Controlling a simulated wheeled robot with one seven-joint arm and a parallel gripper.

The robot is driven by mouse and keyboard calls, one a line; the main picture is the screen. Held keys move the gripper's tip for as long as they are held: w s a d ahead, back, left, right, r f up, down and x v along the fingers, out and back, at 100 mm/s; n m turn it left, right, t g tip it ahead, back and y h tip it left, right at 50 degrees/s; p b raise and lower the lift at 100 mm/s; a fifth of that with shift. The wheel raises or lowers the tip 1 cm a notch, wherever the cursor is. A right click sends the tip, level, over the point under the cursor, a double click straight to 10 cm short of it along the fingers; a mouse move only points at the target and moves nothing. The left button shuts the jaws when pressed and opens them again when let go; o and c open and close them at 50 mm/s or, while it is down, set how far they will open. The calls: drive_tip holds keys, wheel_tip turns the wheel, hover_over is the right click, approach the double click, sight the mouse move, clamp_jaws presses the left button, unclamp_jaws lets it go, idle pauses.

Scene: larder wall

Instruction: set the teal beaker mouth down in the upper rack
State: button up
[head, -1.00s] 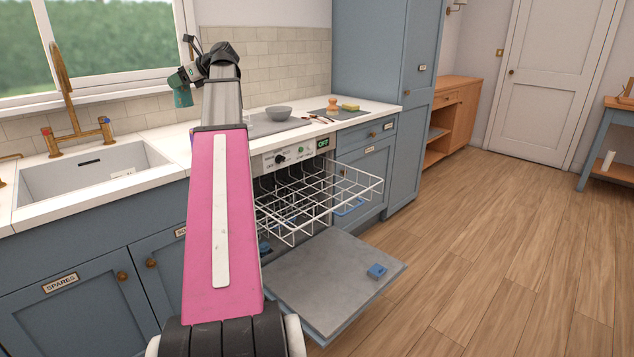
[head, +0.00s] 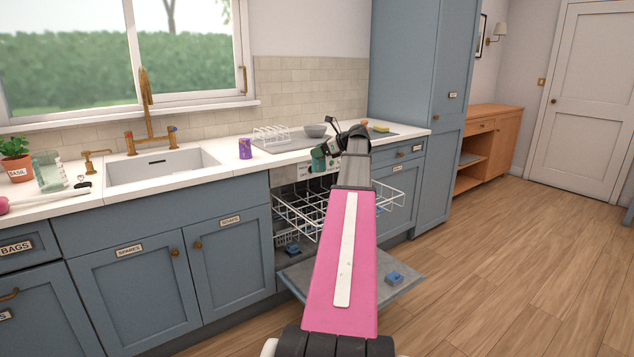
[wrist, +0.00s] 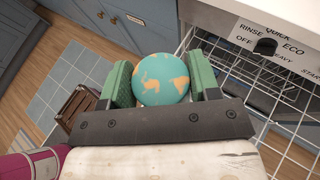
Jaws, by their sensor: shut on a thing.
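My gripper (head: 325,155) is shut on the teal beaker (head: 317,165), above the near part of the dishwasher in the head view. In the wrist view the beaker (wrist: 156,78) shows between the green jaw pads as a round teal face with orange figures. No opening shows on that face; the far end is hidden. The upper rack (head: 298,214) is white wire, pulled out, with my arm hiding its middle. In the wrist view its wires (wrist: 285,128) run right of and below the beaker, apart from it as far as I can tell.
The dishwasher door (head: 408,289) hangs open below, with a blue piece (head: 394,278) on it. The worktop behind holds a purple tin (head: 245,148), a white dish drainer (head: 270,135) and a grey bowl (head: 315,130). The floor at the right is clear.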

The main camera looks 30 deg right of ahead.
drive_tip(key=shift+n+g+y, duration=0.6)
drive_tip(key=shift+n+y, duration=0.3)
drive_tip(key=shift+w+d+f, duration=0.1)
drive_tip(key=shift+w+f, duration=0.4)
drive_tip(key=shift+f, duration=3.7)
drive_tip(key=shift+w+d+f, duration=0.1)
drive_tip(key=shift+w+f, duration=0.45)
drive_tip(key=shift+f, duration=3.6)
drive_tip(key=shift+w+f, duration=0.5)
drive_tip(key=shift+f, duration=3.7)
drive_tip(key=o, duration=1)
drive_tip(key=v, duration=1)
drive_tip(key=shift+s+d+r, duration=0.25)
